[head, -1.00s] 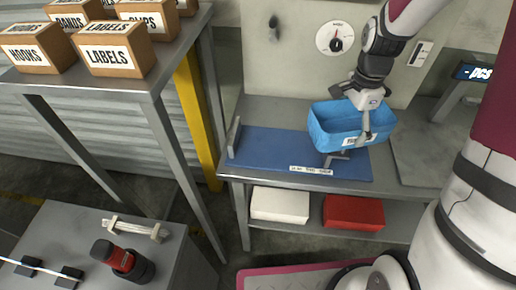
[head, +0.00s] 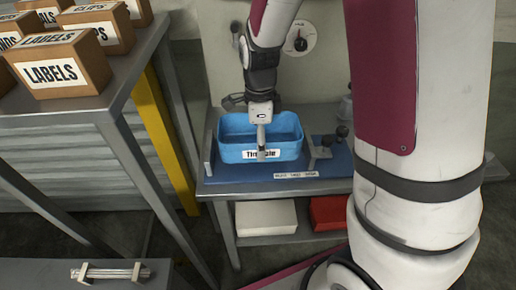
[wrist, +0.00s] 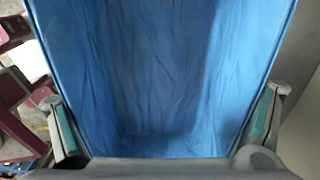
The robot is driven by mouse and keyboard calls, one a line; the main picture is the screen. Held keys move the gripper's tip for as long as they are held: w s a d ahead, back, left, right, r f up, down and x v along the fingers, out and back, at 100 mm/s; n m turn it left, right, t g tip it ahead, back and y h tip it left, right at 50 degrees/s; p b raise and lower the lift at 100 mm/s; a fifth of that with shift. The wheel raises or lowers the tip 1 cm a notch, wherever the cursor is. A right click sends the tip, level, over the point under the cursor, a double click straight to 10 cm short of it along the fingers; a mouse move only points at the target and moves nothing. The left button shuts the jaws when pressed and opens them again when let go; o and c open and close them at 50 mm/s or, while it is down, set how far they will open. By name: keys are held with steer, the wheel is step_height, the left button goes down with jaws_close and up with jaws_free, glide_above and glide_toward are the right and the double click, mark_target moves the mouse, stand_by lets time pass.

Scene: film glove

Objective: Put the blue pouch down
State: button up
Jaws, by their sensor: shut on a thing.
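The blue pouch (head: 287,151) is an open-topped, soft-looking box with a white label on its near side. It is upright in the head view, over the left part of the blue mat (head: 335,168) on the workbench. My gripper (head: 262,150) is shut on the pouch at its near wall. In the wrist view the blue pouch (wrist: 155,70) fills the middle, with teal-padded fingers at both sides. I cannot tell whether the pouch's underside touches the mat.
A metal upright (head: 208,152) stands at the mat's left end and a small metal bracket (head: 319,150) to the pouch's right. A white box (head: 266,217) and a red box (head: 327,211) lie on the shelf below. Labelled cartons (head: 62,72) stand on the left rack.

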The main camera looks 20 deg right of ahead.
steer(key=shift+f, duration=1.95)
steer(key=o, duration=0.7)
steer(key=shift+f, duration=0.15)
step_height(320, 180, up, 12)
steer(key=shift+s+d+r+n+t, duration=0.1)
steer(key=shift+s+r+n+t, duration=0.75)
steer(key=shift+s+r+n, duration=2)
steer(key=shift+s+r+n+t, duration=0.8)
steer(key=shift+s+r+n, duration=0.9)
steer(key=shift+s+n, duration=2.3)
steer(key=shift+s+d+r+n+t, duration=0.1)
steer(key=shift+s+r+n+t, duration=0.75)
steer(key=shift+s+r+n, duration=2.4)
